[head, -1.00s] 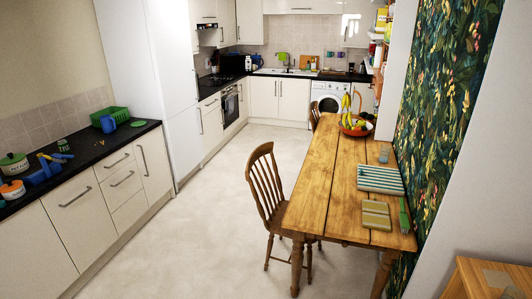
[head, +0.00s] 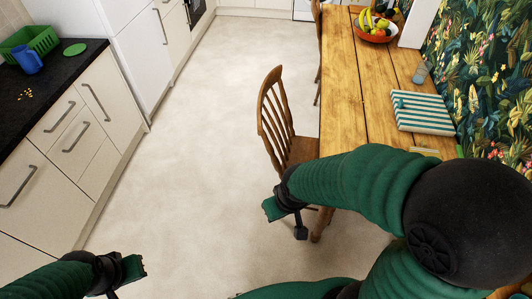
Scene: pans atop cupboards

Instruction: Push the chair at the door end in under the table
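The wooden chair (head: 272,118) stands at the left long side of the wooden table (head: 343,85). Its spindled back faces the open floor, and its seat (head: 302,149) reaches the table edge. My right arm hides part of the seat and legs. My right gripper (head: 286,221) is open and empty, in front of and below the chair back in the picture; whether it touches the chair I cannot tell. My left gripper (head: 124,281) looks open and empty, low at the left over the floor, far from the chair.
A second chair (head: 317,40) stands farther along the table. A fruit bowl (head: 372,30), a glass (head: 420,73) and a striped cloth-like item (head: 423,112) lie on the table. Cupboards (head: 75,125) line the left. The pale floor (head: 195,130) between is clear.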

